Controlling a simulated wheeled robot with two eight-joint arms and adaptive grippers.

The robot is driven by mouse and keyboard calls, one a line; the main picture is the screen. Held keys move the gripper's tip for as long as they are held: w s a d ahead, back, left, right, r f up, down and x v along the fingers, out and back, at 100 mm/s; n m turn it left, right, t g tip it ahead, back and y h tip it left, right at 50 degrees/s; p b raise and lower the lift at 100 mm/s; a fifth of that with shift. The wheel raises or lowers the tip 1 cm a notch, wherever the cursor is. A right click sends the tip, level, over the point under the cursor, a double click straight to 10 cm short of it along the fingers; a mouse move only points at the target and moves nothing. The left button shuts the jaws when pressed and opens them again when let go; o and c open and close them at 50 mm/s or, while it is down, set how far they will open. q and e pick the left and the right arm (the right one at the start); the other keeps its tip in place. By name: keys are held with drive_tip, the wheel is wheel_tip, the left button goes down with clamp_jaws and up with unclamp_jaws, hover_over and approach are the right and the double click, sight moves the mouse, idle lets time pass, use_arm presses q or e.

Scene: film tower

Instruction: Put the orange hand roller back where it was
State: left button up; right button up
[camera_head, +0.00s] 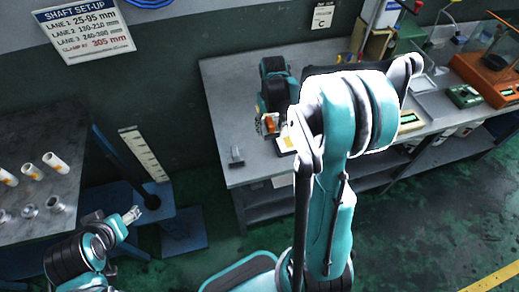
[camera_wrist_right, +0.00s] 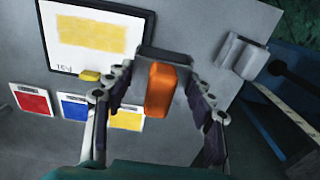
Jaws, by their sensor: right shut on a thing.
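The orange hand roller (camera_wrist_right: 161,88) is held between the two fingers of my right gripper (camera_wrist_right: 160,72) in the right wrist view. It hangs above the grey table (camera_wrist_right: 215,22), but the gap to the surface is unclear. In the head view my right gripper (camera_head: 268,124) is partly hidden behind my arm, with the orange of the roller showing at its fingers. My left gripper (camera_head: 132,215) is far from the roller, near the left table; its fingers are too small to judge.
A white sheet (camera_wrist_right: 100,38) with a yellow patch lies below, beside red (camera_wrist_right: 33,102), blue (camera_wrist_right: 74,108) and yellow (camera_wrist_right: 127,119) cards. A small grey metal holder (camera_wrist_right: 242,58) stands near the table's edge. The left table (camera_head: 50,125) carries several white rolls and metal parts.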

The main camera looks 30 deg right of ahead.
drive_tip(key=a+f, duration=0.1)
drive_tip(key=s+a+f, duration=0.1)
drive_tip(key=a, duration=0.1)
drive_tip(key=s+a+f+b, duration=0.1)
drive_tip(key=shift+s+a+f, duration=0.1)
drive_tip(key=shift+a+f, duration=0.1)
drive_tip(key=shift+a, duration=0.2)
drive_tip(key=shift+a+f, duration=0.1)
drive_tip(key=shift+f, duration=0.05)
wheel_tip(320, 180, down, 4)
drive_tip(key=shift+r+b, duration=0.1)
drive_tip(key=shift+b, duration=0.8)
drive_tip(key=o, duration=1)
